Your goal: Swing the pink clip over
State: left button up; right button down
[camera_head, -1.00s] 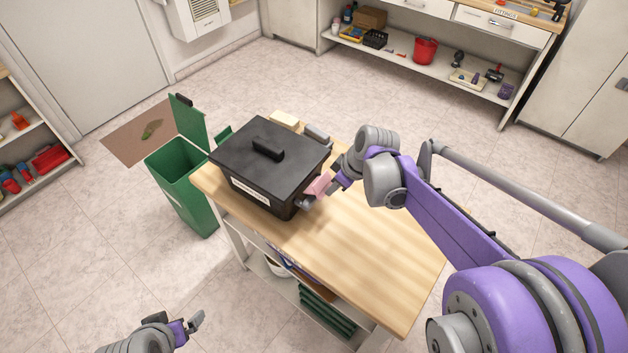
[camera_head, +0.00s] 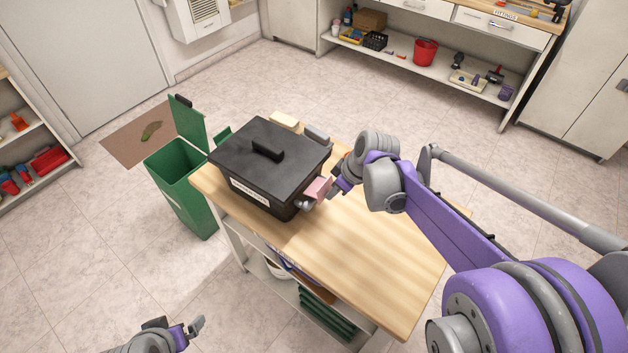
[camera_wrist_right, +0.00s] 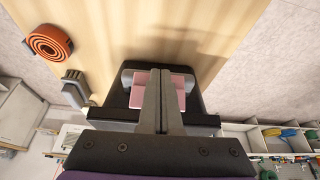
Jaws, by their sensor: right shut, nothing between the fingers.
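The black lidded box (camera_head: 262,165) stands on the wooden table, with its lid on. The pink clip (camera_head: 317,188) is at the box's right end, above a grey metal piece. My right gripper (camera_head: 334,192) is right beside the clip, shut and empty. In the right wrist view, its closed fingers (camera_wrist_right: 160,100) cover the middle of the pink clip (camera_wrist_right: 180,84), which shows on both sides of them. Contact cannot be told. My left gripper (camera_head: 190,330) is low at the bottom edge, away from the table; its jaw opening is unclear.
The table's (camera_head: 350,260) front and right part is clear. An open green bin (camera_head: 180,190) stands left of the table. A pale block (camera_head: 284,120) and a grey item (camera_head: 316,134) lie behind the box. An orange coil (camera_wrist_right: 48,42) shows in the wrist view.

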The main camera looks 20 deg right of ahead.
pick_arm(q)
jog(key=shift+w+r+p, duration=0.2)
jog(key=shift+r+p, duration=0.35)
jog(key=shift+r, duration=0.15)
pick_arm(e)
jog(key=shift+s+d+r, duration=0.4)
jog(key=shift+s+d, duration=0.15)
jog(key=shift+s, duration=0.25)
jog(key=shift+s+d+r, duration=0.35)
jog(key=shift+s+d, duration=0.15)
jog(key=shift+s, duration=0.3)
pick_arm(q)
jog(key=shift+t, duration=0.3)
jog(key=r+p, duration=0.1)
jog(key=w+r+p, duration=0.1)
jog(key=r+p, duration=0.1)
jog(key=r, duration=0.1)
jog(key=shift+w+r, duration=0.1)
jog(key=shift+w, duration=0.25)
pick_arm(e)
notch_tip(320, 180, up, 5)
jog(key=shift+w, duration=0.1)
